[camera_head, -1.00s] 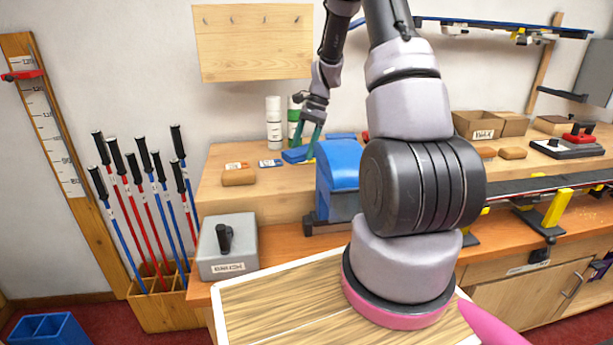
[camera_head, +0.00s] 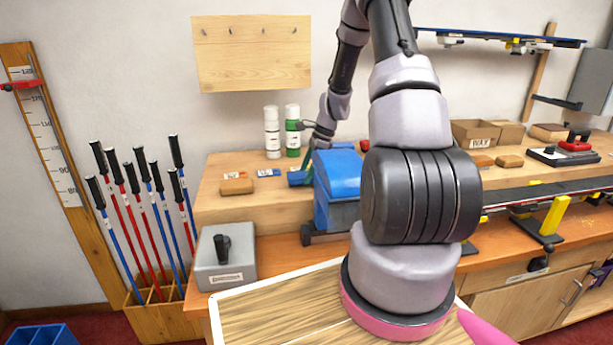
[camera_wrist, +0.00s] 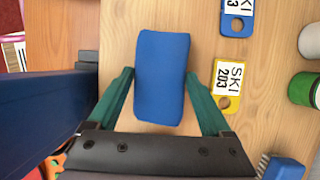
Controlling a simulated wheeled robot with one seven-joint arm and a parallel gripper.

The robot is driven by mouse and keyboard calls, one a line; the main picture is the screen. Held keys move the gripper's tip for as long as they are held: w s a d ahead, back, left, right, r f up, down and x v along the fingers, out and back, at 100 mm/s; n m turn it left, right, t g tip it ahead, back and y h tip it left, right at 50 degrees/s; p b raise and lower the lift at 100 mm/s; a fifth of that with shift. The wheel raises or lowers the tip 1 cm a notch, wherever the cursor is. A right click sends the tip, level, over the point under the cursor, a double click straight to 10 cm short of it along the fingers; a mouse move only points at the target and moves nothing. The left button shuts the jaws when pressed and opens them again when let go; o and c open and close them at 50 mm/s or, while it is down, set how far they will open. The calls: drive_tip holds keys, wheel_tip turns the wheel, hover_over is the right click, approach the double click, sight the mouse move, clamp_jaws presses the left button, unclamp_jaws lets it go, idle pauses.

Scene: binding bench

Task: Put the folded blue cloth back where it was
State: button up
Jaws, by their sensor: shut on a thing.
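The folded blue cloth (camera_wrist: 162,76) is a rounded blue pad between the two green fingers of my gripper (camera_wrist: 163,88) in the wrist view. The fingers press on its left and right sides, so the gripper is shut on it. In the head view the cloth (camera_head: 297,178) shows at the front part of the raised wooden shelf, left of the blue machine. My gripper (camera_head: 309,170) is partly hidden there behind the machine's top. I cannot tell whether the cloth touches the wood.
The blue machine (camera_head: 338,188) stands close to the right of the cloth. A blue tag (camera_wrist: 237,20) and a yellow tag (camera_wrist: 229,88) lie to its right in the wrist view. A white bottle (camera_head: 272,133) and a green-and-white bottle (camera_head: 292,133) stand behind.

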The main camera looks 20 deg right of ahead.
drive_tip(key=shift+f, duration=0.7)
drive_tip(key=shift+f, duration=0.1)
drive_tip(key=o, duration=1.2)
drive_tip(key=shift+o, duration=0.2)
